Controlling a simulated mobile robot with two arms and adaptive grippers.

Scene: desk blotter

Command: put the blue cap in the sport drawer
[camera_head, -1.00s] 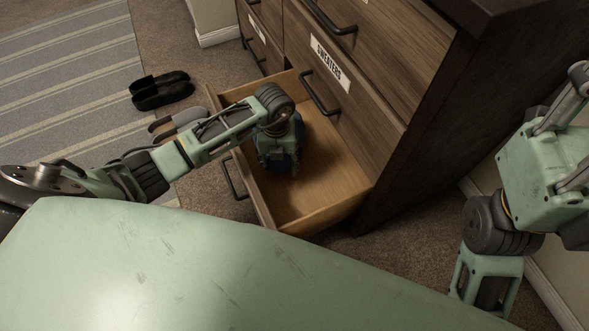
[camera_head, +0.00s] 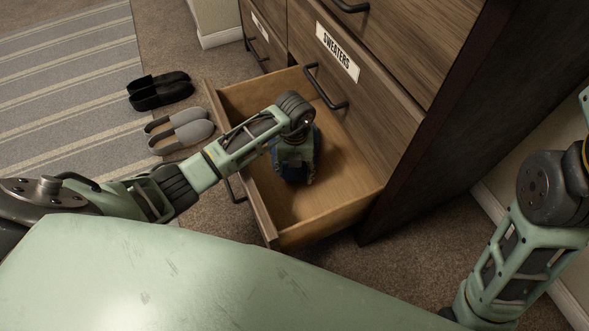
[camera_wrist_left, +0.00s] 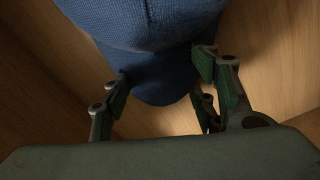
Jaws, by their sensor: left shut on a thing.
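The blue cap (camera_wrist_left: 150,30) fills the top of the left wrist view, with its lower part between the fingers of my left gripper (camera_wrist_left: 165,98). The gripper is shut on it. In the head view my left gripper (camera_head: 295,170) reaches down inside the open drawer (camera_head: 345,180), and only a little dark blue of the cap shows around it. Bare wooden drawer surfaces surround the cap in the wrist view. I cannot tell whether the cap touches the drawer bottom. The open drawer's own label is not visible. My right gripper is out of view.
The drawer above is shut and labelled SWEATERS (camera_head: 337,51). The dark cabinet side (camera_head: 440,130) stands to the right. Grey slippers (camera_head: 180,131) and black shoes (camera_head: 160,90) lie on the floor left of the drawer. The drawer's near right part is empty.

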